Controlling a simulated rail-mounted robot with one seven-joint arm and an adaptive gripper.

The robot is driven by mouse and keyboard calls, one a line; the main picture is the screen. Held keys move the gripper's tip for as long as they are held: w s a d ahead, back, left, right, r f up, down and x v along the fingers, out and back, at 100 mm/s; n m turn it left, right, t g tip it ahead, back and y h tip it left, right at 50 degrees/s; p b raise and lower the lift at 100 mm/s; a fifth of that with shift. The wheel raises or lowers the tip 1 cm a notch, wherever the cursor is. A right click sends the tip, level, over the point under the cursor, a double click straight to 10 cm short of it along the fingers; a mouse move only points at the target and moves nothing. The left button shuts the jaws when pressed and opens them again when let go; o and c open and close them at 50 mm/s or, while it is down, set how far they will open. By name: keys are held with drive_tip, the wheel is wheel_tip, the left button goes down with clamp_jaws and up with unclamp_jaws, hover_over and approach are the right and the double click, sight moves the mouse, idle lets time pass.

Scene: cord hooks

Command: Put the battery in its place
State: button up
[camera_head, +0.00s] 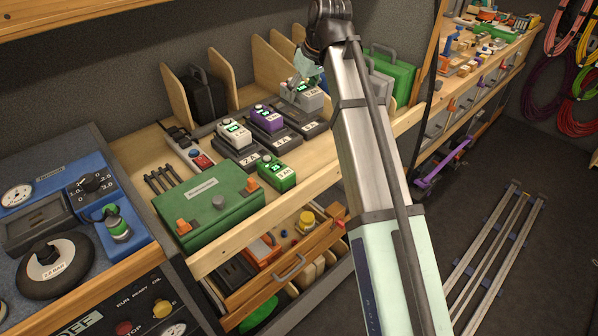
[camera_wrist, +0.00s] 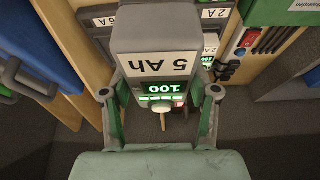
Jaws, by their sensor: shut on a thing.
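A grey battery (camera_wrist: 153,62) labelled 5 Ah, with a green display reading 100, is between the fingers of my gripper (camera_wrist: 160,95). In the head view my gripper (camera_head: 307,66) is above this grey battery (camera_head: 303,97), at the rightmost of the dark charger bases (camera_head: 309,125). Whether the battery is seated or just above the base cannot be told. A white battery (camera_head: 235,134) and a purple battery (camera_head: 266,117) stand on the bases to its left. A green battery (camera_head: 277,177) stands in front on the bench.
A green case (camera_head: 208,207) is at the bench's front left. A black case (camera_head: 204,95) and a green case (camera_head: 392,73) stand between wooden dividers behind. A power strip with a red switch (camera_head: 201,161) lies left of the chargers. An open drawer (camera_head: 285,265) is below.

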drive_tip(key=shift+s+f, duration=0.2)
drive_tip(key=shift+s, duration=0.2)
drive_tip(key=f+p, duration=0.1)
drive_tip(key=f, duration=0.9)
drive_tip(key=f+p, duration=0.2)
drive_tip(key=f, duration=0.7)
drive_tip(key=shift+w+d+f, duration=0.1)
drive_tip(key=shift+w+f, duration=0.1)
drive_tip(key=shift+f, duration=0.2)
drive_tip(key=shift+f, duration=0.15)
drive_tip(key=o, duration=1.6)
drive_tip(key=b+v, duration=0.1)
drive_tip(key=v, duration=1.1)
drive_tip(key=shift+b, duration=0.3)
drive_tip(key=shift+w, duration=0.1)
